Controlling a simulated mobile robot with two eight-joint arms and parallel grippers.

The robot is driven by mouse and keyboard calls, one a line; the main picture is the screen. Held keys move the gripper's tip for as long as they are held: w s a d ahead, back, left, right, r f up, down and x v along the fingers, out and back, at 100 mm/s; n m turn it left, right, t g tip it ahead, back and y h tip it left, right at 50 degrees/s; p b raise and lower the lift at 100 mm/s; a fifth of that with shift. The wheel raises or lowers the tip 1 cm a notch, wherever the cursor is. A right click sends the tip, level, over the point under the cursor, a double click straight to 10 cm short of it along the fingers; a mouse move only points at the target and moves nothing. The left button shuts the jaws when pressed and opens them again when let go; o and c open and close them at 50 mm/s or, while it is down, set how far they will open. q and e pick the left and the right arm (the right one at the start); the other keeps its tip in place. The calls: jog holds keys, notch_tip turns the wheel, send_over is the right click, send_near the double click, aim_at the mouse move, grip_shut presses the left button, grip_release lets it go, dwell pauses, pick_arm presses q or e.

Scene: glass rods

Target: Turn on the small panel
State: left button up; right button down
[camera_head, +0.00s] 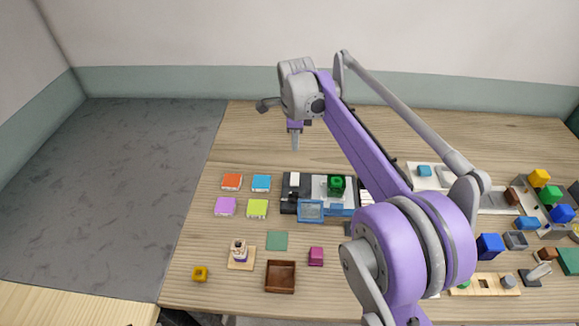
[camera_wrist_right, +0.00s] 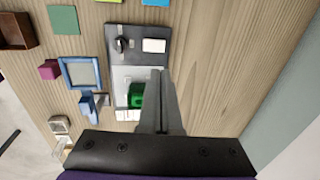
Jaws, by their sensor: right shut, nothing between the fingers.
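A small dark panel (camera_head: 286,205) stands on the table near the middle, with a white rocker or button (camera_head: 294,180) at its back and a dark knob (camera_head: 293,196) nearer the front. In the right wrist view the dark panel (camera_wrist_right: 137,61) shows with the knob (camera_wrist_right: 121,44) and the white button (camera_wrist_right: 154,45). My right gripper (camera_head: 295,147) is shut and empty, raised above the table, and appears just behind the panel in the head view. Its closed fingers (camera_wrist_right: 157,73) point toward the panel and cover part of the grey plate beside it. My left gripper is not in view.
A grey plate (camera_head: 321,184) with a green block (camera_head: 336,185) adjoins the panel, and a blue frame (camera_head: 311,211) lies in front. Coloured tiles (camera_head: 232,182) lie left. A brown tray (camera_head: 280,277) is in front. Several blocks crowd the right. The back table strip is clear.

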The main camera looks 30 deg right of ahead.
aim_at(295, 175)
jog(key=shift+s, duration=0.1)
jog(key=f, duration=0.4)
jog(key=w+f, duration=0.1)
jog(key=f, duration=0.4)
jog(key=w+d+f, duration=0.1)
jog(key=f, duration=0.3)
jog(key=shift+f, duration=0.4)
jog(key=shift+d, duration=0.1)
